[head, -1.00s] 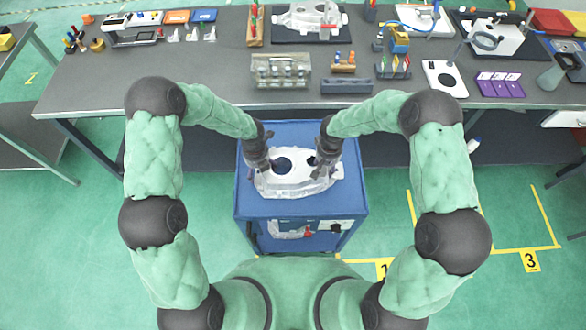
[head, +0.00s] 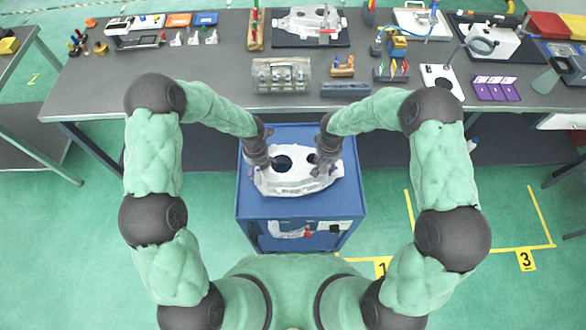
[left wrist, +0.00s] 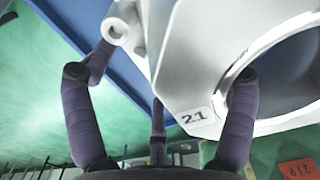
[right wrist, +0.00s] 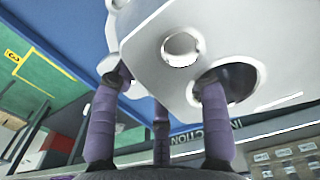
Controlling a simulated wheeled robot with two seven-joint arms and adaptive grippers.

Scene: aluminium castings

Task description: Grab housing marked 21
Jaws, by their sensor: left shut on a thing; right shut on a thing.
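The housing (head: 294,182) is a pale aluminium casting with a large round opening, above the blue trolley. A label reading 21 shows on it in the left wrist view (left wrist: 193,117). My left gripper (head: 262,166) is shut on its left part, with one finger in the large opening. My right gripper (head: 322,163) is shut on its right part, with one finger in another hole, seen in the right wrist view (right wrist: 165,85). The housing looks roughly level and slightly raised off the trolley top; its underside is hidden from the head view.
The blue trolley (head: 345,205) stands in front of me, with more castings on its lower shelf. Behind it is a long grey workbench (head: 215,85) bearing a casting on a dark mat (head: 340,41), a clear case (head: 280,76), tools and purple cards (head: 496,88).

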